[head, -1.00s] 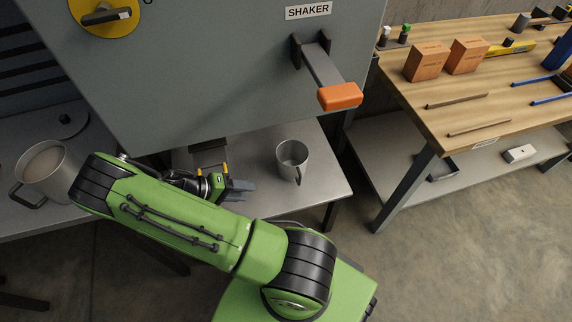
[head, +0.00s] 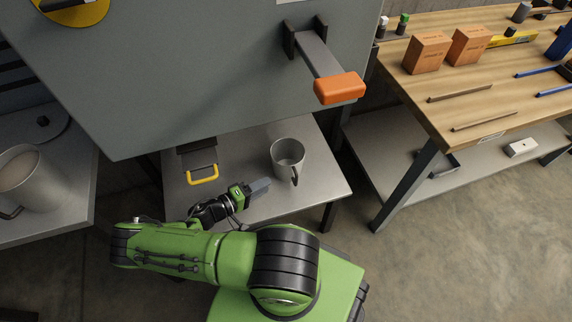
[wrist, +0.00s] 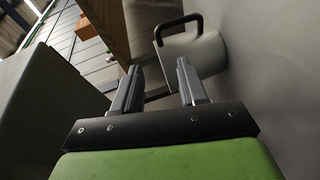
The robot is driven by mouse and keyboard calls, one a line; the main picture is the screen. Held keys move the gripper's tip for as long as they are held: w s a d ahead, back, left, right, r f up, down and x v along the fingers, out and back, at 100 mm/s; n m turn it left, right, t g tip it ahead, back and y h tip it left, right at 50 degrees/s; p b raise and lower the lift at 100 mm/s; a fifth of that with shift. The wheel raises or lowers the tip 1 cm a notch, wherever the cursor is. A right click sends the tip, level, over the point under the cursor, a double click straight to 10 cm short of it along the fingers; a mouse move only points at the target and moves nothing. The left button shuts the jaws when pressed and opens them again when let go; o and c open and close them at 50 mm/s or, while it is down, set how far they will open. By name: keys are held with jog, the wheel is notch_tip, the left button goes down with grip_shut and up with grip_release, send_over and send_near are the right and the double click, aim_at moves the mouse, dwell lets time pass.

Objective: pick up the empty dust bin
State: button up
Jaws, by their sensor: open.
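The empty bin is a grey metal pail (head: 288,160) with a dark side handle. It stands upright on the grey metal table under the cabinet in the head view, and its inside looks empty. In the wrist view the pail (wrist: 198,50) lies ahead of the fingers, with its black handle (wrist: 178,28) towards the upper left. My gripper (head: 262,186) is in front and to the left of the pail in the head view. Its two fingers (wrist: 158,85) are apart with nothing between them, and they do not touch the pail.
A larger filled pail (head: 35,180) stands on the left table. The grey cabinet (head: 200,80) with an orange-ended lever (head: 340,88) overhangs the table. A yellow handle (head: 203,174) sticks out left of the pail. A wooden workbench (head: 460,95) stands at right.

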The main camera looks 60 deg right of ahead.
aim_at(290, 166)
jog(key=b+x, duration=0.2)
jog(key=x, duration=0.9)
jog(key=shift+d+r, duration=0.1)
grip_shut()
dwell(0.9)
